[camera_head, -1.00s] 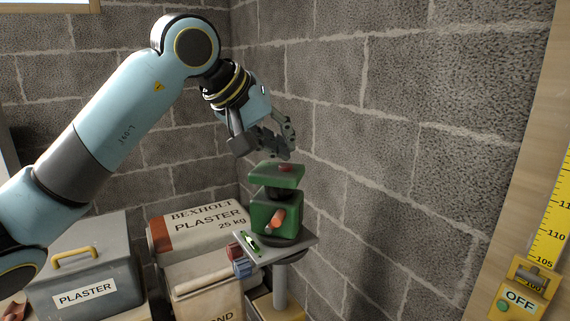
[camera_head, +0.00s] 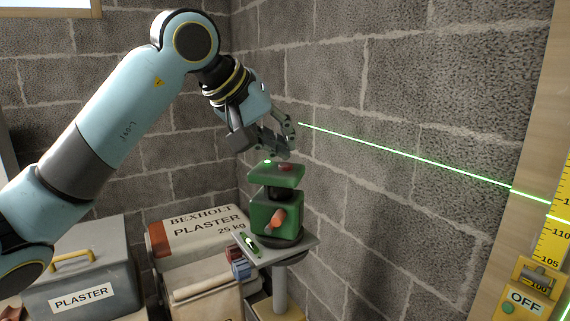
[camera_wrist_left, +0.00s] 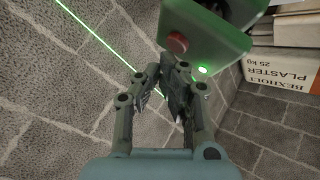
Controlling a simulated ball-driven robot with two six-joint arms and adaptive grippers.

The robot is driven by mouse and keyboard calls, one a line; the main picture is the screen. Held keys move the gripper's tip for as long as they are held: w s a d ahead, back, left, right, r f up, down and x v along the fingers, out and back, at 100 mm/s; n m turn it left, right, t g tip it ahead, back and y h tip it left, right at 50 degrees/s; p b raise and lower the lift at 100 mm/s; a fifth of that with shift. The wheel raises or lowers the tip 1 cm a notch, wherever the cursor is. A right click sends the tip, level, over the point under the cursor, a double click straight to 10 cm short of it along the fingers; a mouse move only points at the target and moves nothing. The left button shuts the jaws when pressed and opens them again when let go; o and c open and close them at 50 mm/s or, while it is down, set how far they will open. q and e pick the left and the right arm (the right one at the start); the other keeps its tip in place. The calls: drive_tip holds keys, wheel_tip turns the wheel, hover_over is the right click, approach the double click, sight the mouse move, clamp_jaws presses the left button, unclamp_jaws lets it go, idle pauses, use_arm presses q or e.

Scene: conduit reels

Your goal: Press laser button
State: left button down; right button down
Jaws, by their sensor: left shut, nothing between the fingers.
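The green laser level (camera_head: 274,216) stands on a small grey platform (camera_head: 305,249) on a post in the corner. A red button (camera_head: 285,168) sits on its top, and a small green light (camera_head: 267,161) glows beside it. The red button also shows in the left wrist view (camera_wrist_left: 178,43), with the lit green spot (camera_wrist_left: 203,70). My left gripper (camera_head: 286,150) is shut and empty, just above the laser's top. In the left wrist view its fingers (camera_wrist_left: 172,92) are close to the button; I cannot tell whether they touch. My right gripper is out of view.
A green laser line (camera_head: 400,152) runs across the block wall to the yellow scale (camera_head: 555,235) at right. An OFF sign (camera_head: 525,301) is below the scale. Plaster bags (camera_head: 200,232) and a grey plaster box (camera_head: 85,275) stand at left.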

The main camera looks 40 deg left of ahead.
sight(282, 163)
use_arm(q)
wheel_tip(282, 163, up, 6)
drive_tip(key=p, duration=0.2)
drive_tip(key=shift+p, duration=0.4)
idle(0.5)
